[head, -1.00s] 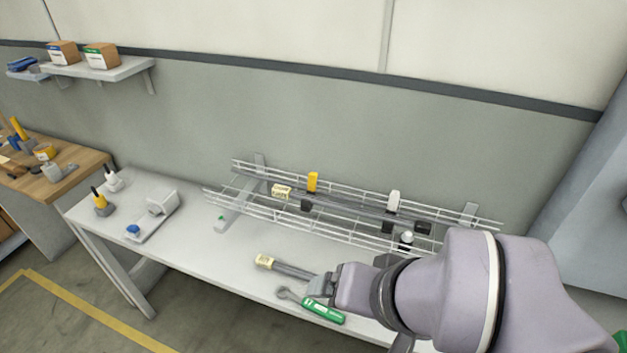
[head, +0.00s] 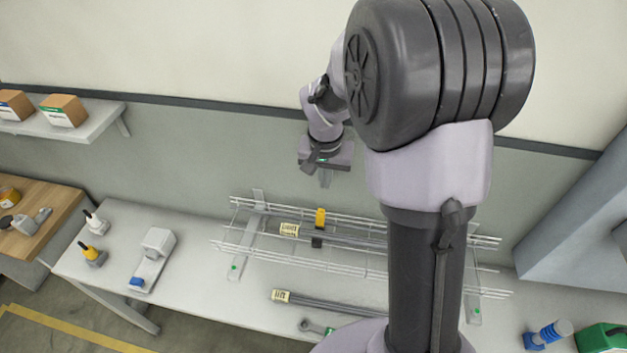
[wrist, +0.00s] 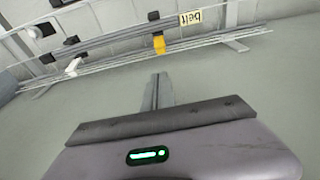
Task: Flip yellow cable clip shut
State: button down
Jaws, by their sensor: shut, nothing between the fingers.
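The yellow cable clip (head: 320,217) stands up on the wire cable tray (head: 260,247), over a dark cable with a cream label (head: 289,229). It also shows in the wrist view (wrist: 159,44), beside the label reading "belt" (wrist: 190,18). Its flap looks raised. My gripper (head: 325,182) is shut and empty, pointing down above the tray, just over the yellow clip and apart from it. In the wrist view its fingers (wrist: 158,82) are together. A white clip (wrist: 73,66) sits farther along the tray in the wrist view; my arm hides that part of the tray in the head view.
A labelled cable (head: 281,296) and a wrench (head: 314,327) lie on the bench in front of the tray. The wall is close behind the tray.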

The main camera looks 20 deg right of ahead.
aim_at(321, 217)
jog(key=f, duration=0.3)
jog(key=w+f+b, duration=0.1)
jog(key=f, duration=0.2)
jog(key=d+f+b, duration=0.1)
jog(key=f, duration=0.3)
jog(key=shift+w, duration=0.15)
jog(key=shift+b, duration=0.35)
jog(key=shift+s+a+r+t+h+b, duration=0.1)
jog(key=shift+s+a+t+h+b, duration=0.2)
jog(key=shift+t+b, duration=0.35)
